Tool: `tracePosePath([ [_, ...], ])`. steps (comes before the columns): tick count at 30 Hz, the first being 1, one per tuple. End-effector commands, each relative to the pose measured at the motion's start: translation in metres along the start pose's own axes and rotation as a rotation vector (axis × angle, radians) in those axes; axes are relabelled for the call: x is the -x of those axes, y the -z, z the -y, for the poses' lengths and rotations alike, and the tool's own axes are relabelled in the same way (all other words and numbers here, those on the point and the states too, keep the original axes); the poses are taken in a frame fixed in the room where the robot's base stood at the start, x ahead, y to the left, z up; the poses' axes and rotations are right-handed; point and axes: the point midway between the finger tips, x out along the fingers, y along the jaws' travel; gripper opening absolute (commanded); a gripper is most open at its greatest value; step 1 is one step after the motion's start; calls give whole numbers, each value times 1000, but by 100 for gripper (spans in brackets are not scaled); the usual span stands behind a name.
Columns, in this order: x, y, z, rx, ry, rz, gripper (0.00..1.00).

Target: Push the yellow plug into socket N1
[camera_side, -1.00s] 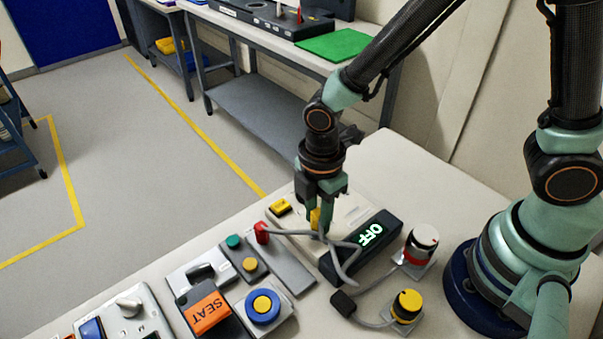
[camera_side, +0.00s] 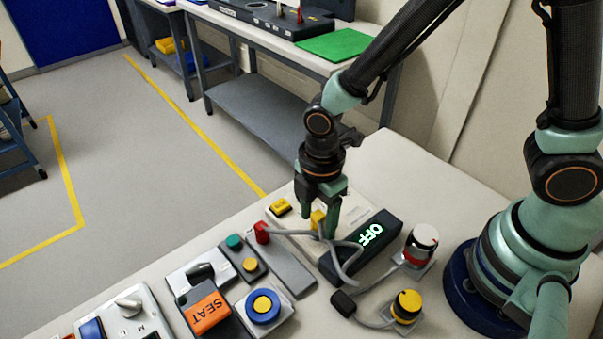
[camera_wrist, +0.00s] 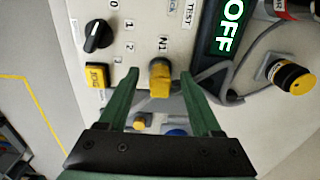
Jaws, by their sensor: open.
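The yellow plug (camera_wrist: 160,80) stands at the spot marked N1 on the pale panel (camera_wrist: 140,20) in the wrist view, with a grey cable running from it. In the side view the plug (camera_side: 317,219) shows partly between my fingers. My gripper (camera_wrist: 161,90) is open, with one green finger on either side of the plug and a gap to each. In the side view my gripper (camera_side: 319,232) points down over the panel. The socket opening is hidden by the plug, and I cannot tell how deep the plug sits.
A display box reading OFF (camera_side: 362,247) stands right of the plug. A yellow square button (camera_wrist: 97,76) and black knob (camera_wrist: 98,36) are on the panel. A red plug (camera_side: 262,232) stands left. Grey cables cross nearby. Yellow-topped (camera_side: 406,305) and white-topped (camera_side: 422,244) knobs stand right.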

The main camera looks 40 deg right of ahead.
Motion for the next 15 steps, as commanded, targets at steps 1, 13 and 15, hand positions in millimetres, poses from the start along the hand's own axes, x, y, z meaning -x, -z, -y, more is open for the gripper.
tracePosePath([
  [1, 0, 0, 0, 0, 0, 0, 66],
  [13, 50, 1, -1, 0, -7, -4, 66],
  [15, 65, 1, -2, 0, -7, -4, 66],
])
